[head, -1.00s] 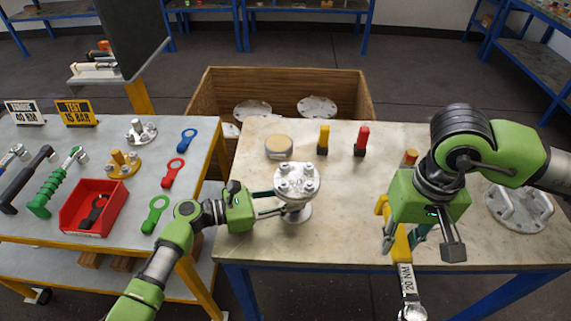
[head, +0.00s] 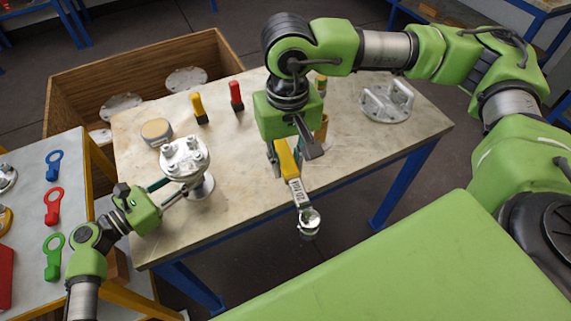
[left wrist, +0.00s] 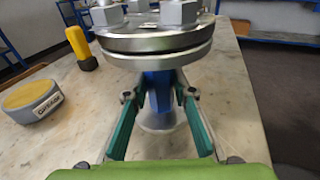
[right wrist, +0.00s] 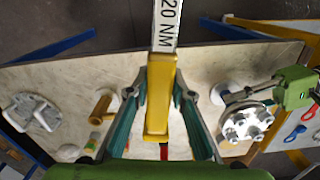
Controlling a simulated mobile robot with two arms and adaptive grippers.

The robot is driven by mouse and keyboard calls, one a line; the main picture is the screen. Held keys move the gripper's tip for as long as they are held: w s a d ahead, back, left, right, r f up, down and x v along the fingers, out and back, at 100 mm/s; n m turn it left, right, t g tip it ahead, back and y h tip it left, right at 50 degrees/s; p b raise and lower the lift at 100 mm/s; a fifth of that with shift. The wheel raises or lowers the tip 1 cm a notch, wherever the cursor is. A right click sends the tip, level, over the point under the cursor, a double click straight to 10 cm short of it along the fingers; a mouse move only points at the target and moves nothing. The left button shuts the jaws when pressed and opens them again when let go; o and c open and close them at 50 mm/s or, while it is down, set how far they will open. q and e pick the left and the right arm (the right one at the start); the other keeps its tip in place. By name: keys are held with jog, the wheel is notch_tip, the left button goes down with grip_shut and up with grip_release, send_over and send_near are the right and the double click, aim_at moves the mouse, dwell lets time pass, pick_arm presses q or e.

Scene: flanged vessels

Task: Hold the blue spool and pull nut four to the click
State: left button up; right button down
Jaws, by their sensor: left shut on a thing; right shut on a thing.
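The blue spool stands upright on the pale table. Its blue neck (left wrist: 158,90) shows in the left wrist view, below a steel flange (head: 185,158) with several bolts and nuts on top. My left gripper (head: 170,187) is shut around the neck, under the flange. I cannot tell which nut is number four.
A grease tin (head: 156,131), a yellow marker (head: 198,108) and a red marker (head: 236,95) stand behind the spool. A flange with handles (head: 386,103) lies at the right. A wooden crate (head: 70,85) is behind the table. A tool bench with coloured ring tags (head: 54,205) is at left.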

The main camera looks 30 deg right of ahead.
pick_arm(q)
jog(key=shift+w, duration=0.1)
pick_arm(e)
jog(key=w+a+r+m, duration=0.4)
jog(key=w+m, duration=0.4)
jog(key=w, duration=0.1)
jog(key=w+a+r+m, duration=0.4)
jog(key=w+a+m, duration=0.1)
jog(key=w+m, duration=0.35)
jog(key=shift+w+d+f, duration=0.1)
jog(key=shift+w+f, duration=0.1)
jog(key=shift+f, duration=1.05)
jog(key=shift+w+d+f, duration=0.1)
jog(key=shift+w+f, duration=0.05)
jog(key=shift+f, duration=1.05)
jog(key=shift+f, duration=0.15)
jog(key=shift+f, duration=1.1)
